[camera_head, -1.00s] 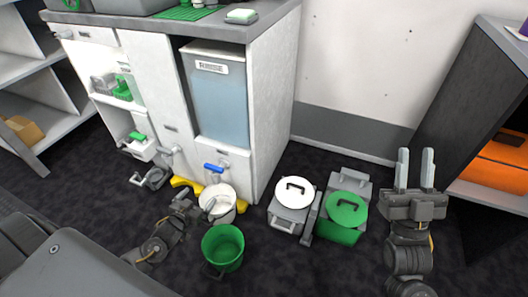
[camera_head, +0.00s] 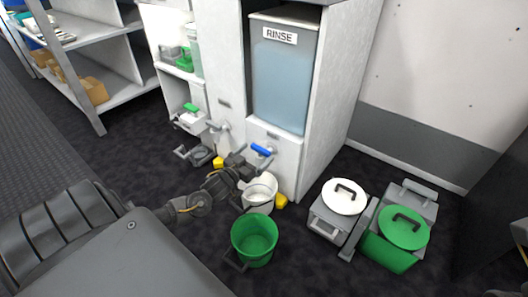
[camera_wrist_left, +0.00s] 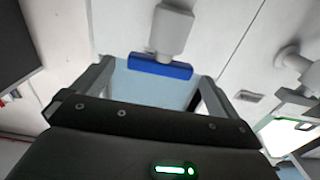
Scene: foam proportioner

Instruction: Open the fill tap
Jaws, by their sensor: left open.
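A tap with a blue lever (camera_head: 261,150) sticks out of the white cabinet front, below the tank marked RINSE (camera_head: 290,75). My left gripper (camera_head: 258,163) is open at this tap, just below the lever. In the left wrist view, the blue lever (camera_wrist_left: 160,67) lies across the gap between the spread fingers (camera_wrist_left: 156,78), near their tips, with its pale tap body (camera_wrist_left: 172,30) beyond. The fingers do not appear closed on it; contact is unclear.
A white bucket (camera_head: 258,201) stands below the tap, partly hidden by my left arm. A green bucket (camera_head: 254,242) is in front. White-lidded (camera_head: 344,199) and green-lidded (camera_head: 402,230) containers stand to the right. A second, grey-handled tap (camera_head: 222,127) is to the left.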

